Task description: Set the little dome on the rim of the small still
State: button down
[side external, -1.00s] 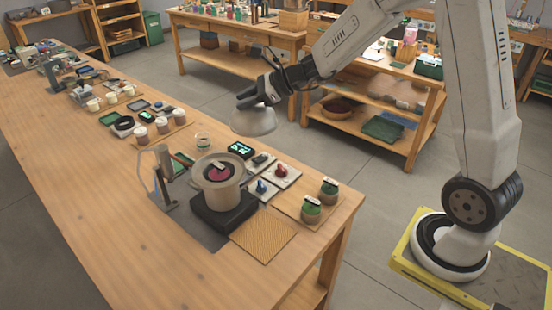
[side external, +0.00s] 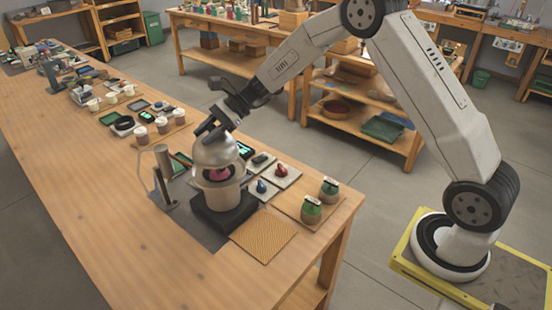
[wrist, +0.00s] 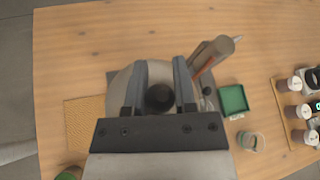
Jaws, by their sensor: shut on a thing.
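A dark gap with something pink inside shows between the dome and the pot's front. I cannot tell whether the dome touches the rim at any point. My gripper (side external: 213,133) is shut on the dome's top knob. In the wrist view the two fingers of my gripper (wrist: 159,90) stand either side of the dark round knob (wrist: 159,98). The dome (wrist: 121,88) hides the still's rim there.
A metal post (side external: 164,172) stands close left of the still, and it shows near the fingers in the wrist view (wrist: 212,52). Red and blue knobs on plates and green-filled jars (side external: 311,211) are to the right. A woven mat (side external: 264,236) lies in front.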

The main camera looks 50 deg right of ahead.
jog(key=shift+f, duration=0.15)
jog(key=shift+f, duration=2.55)
jog(key=shift+f, duration=0.2)
dwell(0.4)
jog(key=shift+c, duration=1.7)
grip_release()
jog(key=shift+d, duration=0.1)
